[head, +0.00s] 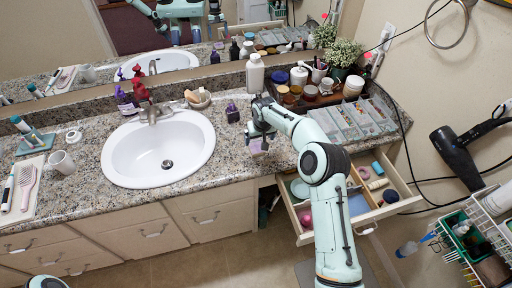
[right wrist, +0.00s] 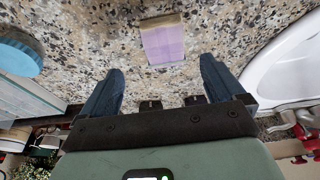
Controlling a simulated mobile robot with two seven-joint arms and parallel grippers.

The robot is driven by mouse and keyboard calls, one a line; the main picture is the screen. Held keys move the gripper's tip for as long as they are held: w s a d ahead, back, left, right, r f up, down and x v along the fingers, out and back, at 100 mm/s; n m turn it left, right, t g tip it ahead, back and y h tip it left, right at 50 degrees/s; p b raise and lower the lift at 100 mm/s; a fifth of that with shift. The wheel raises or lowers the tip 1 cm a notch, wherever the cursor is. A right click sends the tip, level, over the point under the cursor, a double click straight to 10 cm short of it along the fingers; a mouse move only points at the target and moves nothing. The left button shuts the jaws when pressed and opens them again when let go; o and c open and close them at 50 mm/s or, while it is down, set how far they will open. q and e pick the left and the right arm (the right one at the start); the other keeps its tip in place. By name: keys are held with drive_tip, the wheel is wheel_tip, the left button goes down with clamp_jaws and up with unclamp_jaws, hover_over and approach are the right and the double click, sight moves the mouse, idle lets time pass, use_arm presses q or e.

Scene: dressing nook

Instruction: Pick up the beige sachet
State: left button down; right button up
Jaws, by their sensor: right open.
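A small flat sachet (right wrist: 164,43) lies on the granite counter; it looks lilac with a beige strip along one edge. In the head view the sachet (head: 257,148) shows just in front of my right gripper, right of the sink. My right gripper (head: 260,134) is open and empty above the counter. In the right wrist view its two blue fingers (right wrist: 161,72) are spread apart, and the sachet lies beyond the tips, roughly centred between them. I cannot tell the exact height of the fingers. My left gripper is not in view.
The sink (head: 158,150) is left of the gripper. A clear organizer (head: 345,122) is to the right. An open drawer (head: 392,207) juts out below the counter.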

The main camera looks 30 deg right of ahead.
sight(256, 146)
drive_tip(key=shift+w+f, duration=0.3)
drive_tip(key=shift+f, duration=0.75)
drive_tip(key=x, duration=0.3)
drive_tip(key=p+x, duration=0.1)
drive_tip(key=shift+w+a+f, duration=0.15)
drive_tip(key=shift+a, duration=0.1)
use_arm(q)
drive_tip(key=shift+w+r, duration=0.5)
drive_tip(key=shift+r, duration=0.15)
use_arm(e)
drive_tip(key=c, duration=1.1)
